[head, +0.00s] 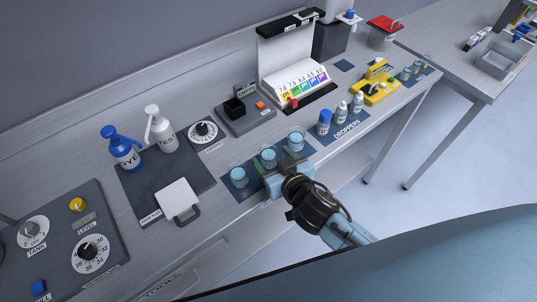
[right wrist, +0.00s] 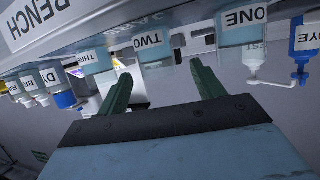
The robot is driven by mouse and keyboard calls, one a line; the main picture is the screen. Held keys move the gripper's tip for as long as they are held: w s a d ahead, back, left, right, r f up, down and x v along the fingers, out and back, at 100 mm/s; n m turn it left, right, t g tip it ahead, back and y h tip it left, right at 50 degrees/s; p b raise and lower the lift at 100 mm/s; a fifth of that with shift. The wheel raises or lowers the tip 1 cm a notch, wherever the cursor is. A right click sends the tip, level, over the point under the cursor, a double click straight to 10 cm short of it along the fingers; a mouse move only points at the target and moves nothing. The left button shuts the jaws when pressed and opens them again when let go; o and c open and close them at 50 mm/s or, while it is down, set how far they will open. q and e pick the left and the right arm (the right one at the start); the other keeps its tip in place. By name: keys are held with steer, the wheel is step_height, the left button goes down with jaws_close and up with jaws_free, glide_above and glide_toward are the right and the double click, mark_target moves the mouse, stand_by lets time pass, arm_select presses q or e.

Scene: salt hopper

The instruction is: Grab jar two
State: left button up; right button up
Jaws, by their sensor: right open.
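Jar two (head: 269,157) is the middle of three small pale-blue jars in a row at the bench's front edge. In the right wrist view, which is upside down, jar two (right wrist: 157,58) carries a TWO label. It lies in line with the gap between my right gripper's fingers (right wrist: 161,72). The fingers are open and nothing is between them along most of their length; I cannot tell whether the tips reach beside the jar. In the head view my right gripper (head: 282,168) is in front of the row, close to jar two. My left gripper is not in view.
Jar one (head: 239,177) and jar three (head: 297,140) stand close on either side of jar two. A white square plate (head: 178,200) and DYE (head: 122,149) and TEST (head: 160,129) pump bottles are to the left.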

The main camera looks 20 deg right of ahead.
mark_target(266, 150)
steer(key=shift+f+x, duration=0.1)
steer(key=shift+x, duration=1.3)
steer(key=shift+f+x, duration=0.15)
steer(key=shift+x, duration=1.25)
steer(key=shift+d, duration=0.1)
steer(key=shift+c, duration=0.3)
steer(key=c, duration=1)
steer(key=shift+r, duration=0.1)
steer(key=shift+c, duration=0.2)
